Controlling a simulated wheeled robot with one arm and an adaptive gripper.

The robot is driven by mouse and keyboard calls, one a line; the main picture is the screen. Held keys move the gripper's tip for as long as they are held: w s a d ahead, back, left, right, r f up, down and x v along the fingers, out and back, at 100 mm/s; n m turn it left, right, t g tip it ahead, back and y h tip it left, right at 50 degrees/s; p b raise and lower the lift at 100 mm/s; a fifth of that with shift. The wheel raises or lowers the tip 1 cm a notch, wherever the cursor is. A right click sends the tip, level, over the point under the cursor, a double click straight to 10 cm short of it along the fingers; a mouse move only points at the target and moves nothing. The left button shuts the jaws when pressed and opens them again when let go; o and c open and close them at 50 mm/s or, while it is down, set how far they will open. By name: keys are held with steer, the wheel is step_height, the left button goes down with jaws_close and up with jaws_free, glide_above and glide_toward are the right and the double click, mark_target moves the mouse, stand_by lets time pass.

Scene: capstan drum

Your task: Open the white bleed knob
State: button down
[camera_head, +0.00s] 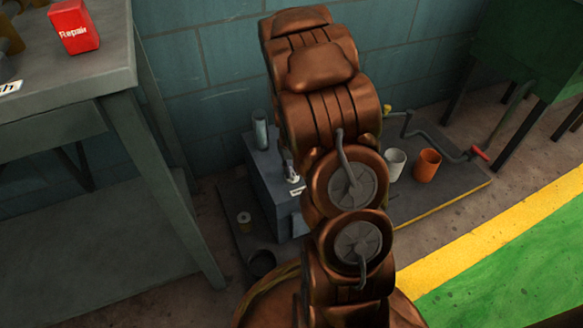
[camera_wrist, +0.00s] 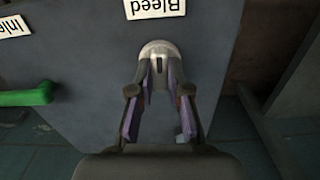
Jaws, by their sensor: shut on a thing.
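The white bleed knob (camera_wrist: 158,48) is a rounded pale knob on the dark grey panel (camera_wrist: 90,60), just by a white label reading "Bleed" (camera_wrist: 154,8). My gripper (camera_wrist: 160,78) is shut on the knob, with one finger on either side of it. The fingers hide the lower part of the knob, and its exact turn angle cannot be told. In the head view, the grey box (camera_head: 262,172) stands on a low dark base, and my arm covers much of its right side. My gripper is mostly hidden there.
A green handle (camera_wrist: 28,95) sticks out left of the knob, beside another label (camera_wrist: 12,26). A white cup (camera_head: 395,163), an orange cup (camera_head: 428,165) and a red-handled crank (camera_head: 478,153) are right of my arm. A grey bench (camera_head: 75,85) stands at left.

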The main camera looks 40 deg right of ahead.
steer(key=m+p, duration=0.1)
steer(key=p, duration=0.1)
steer(key=m+p, duration=0.2)
steer(key=p, duration=0.1)
steer(key=shift+r+p, duration=0.35)
steer(key=shift+r, duration=0.05)
steer(key=m+p, duration=0.5)
steer(key=shift+f+p, duration=0.1)
steer(key=shift+p, duration=0.3)
steer(key=m+p, duration=0.5)
steer(key=shift+p, duration=0.4)
steer(key=m+p, duration=0.3)
steer(key=m, duration=0.1)
steer(key=shift+w+f, duration=0.1)
steer(key=shift+f, duration=0.1)
steer(key=shift+d+m, duration=0.1)
steer(key=shift+m, duration=0.3)
steer(key=c, duration=1.1)
jaws_free()
steer(key=shift+f, duration=0.1)
